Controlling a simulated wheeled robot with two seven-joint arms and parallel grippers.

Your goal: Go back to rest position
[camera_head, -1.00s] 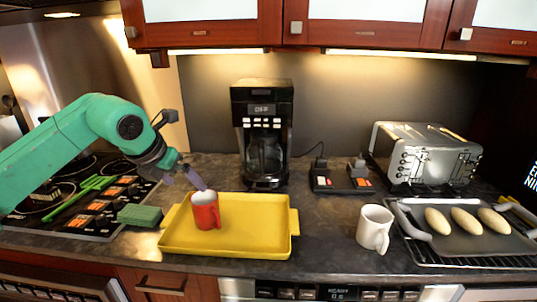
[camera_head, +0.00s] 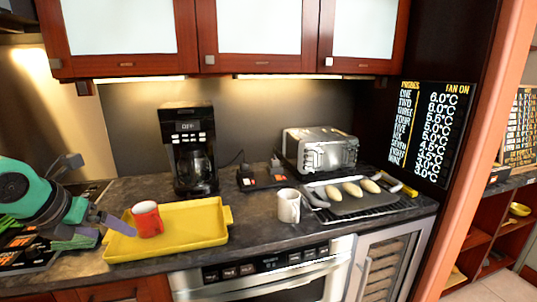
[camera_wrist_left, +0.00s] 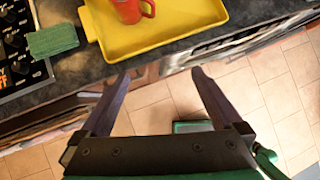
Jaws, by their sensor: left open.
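My left gripper (camera_head: 107,233) is in the lower left of the head view, beside the left end of the yellow tray (camera_head: 205,240). In the left wrist view its two fingers (camera_wrist_left: 158,88) are spread wide with nothing between them. They point over the counter's front edge, with the floor below. A red mug (camera_head: 148,221) stands upright on the tray, apart from the gripper. It also shows at the top of the left wrist view (camera_wrist_left: 130,10). My right gripper is not in view.
A green sponge (camera_wrist_left: 53,40) lies left of the tray. A coffee maker (camera_head: 190,150) stands behind it. Right of it are a white mug (camera_head: 289,206), a toaster (camera_head: 320,150) and a baking tray with bread rolls (camera_head: 352,189). Wooden cabinets (camera_head: 120,40) hang above.

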